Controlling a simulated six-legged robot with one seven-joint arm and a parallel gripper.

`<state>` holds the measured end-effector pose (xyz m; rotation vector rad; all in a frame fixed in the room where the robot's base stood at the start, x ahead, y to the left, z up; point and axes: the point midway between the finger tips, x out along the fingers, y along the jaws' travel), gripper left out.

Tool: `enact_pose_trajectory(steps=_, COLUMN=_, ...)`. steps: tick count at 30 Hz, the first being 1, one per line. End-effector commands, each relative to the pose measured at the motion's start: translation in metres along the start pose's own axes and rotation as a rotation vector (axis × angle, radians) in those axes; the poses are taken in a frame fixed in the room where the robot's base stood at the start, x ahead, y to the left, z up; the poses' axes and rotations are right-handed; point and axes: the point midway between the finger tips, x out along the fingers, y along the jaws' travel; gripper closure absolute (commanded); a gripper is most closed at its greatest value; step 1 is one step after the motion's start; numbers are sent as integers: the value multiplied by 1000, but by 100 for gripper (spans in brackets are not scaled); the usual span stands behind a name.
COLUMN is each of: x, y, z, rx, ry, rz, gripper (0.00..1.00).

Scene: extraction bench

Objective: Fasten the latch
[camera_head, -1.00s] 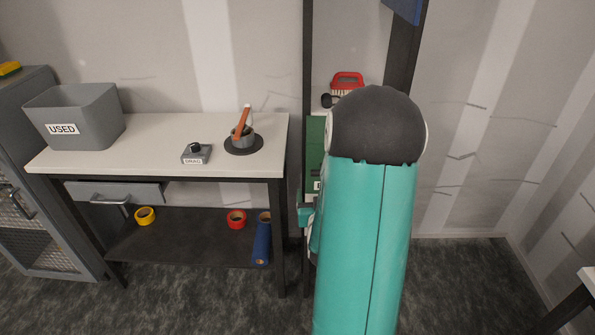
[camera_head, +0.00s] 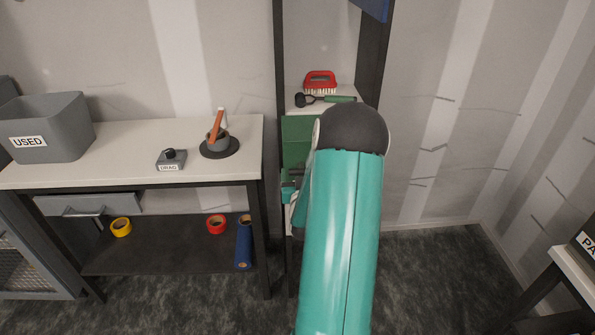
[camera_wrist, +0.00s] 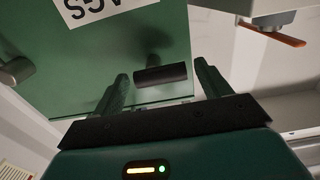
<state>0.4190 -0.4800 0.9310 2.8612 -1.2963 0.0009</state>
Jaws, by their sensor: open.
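A green panel (camera_wrist: 70,70) with a white label fills the upper left of the wrist view. It also shows in the head view (camera_head: 296,135), partly behind my arm. A short dark bar (camera_wrist: 160,74) stands out near the panel's lower edge. An orange lever (camera_wrist: 277,37) sits on a grey block at upper right. I cannot tell which of these is the latch. My gripper (camera_wrist: 162,88) is open, with one finger on either side of the dark bar in the picture; contact is not visible. In the head view my arm hides most of the gripper.
A red brush (camera_head: 320,82) and a dark tool with a green handle (camera_head: 335,99) lie on the shelf above the panel. A workbench (camera_head: 110,175) stands to the left, holding a grey USED bin (camera_head: 62,140). Open floor (camera_head: 430,275) lies to the right.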

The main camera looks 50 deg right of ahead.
Motion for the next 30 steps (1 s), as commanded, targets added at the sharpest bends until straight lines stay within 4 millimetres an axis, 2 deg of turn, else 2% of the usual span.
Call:
enact_pose_trajectory(steps=3, x=16, y=0, z=0, rx=-1, ry=0, rz=1, gripper=24)
enact_pose_trajectory(steps=6, x=23, y=-2, z=1, rx=0, ry=-2, rz=-1, gripper=24)
enact_pose_trajectory(steps=15, x=25, y=-2, z=0, rx=-1, ry=-1, rz=-1, gripper=24)
enact_pose_trajectory(steps=22, x=25, y=-2, z=0, rx=-1, ry=-1, rz=-1, gripper=68)
enact_pose_trajectory(steps=30, x=25, y=-2, z=0, rx=16, ry=-1, rz=0, gripper=68)
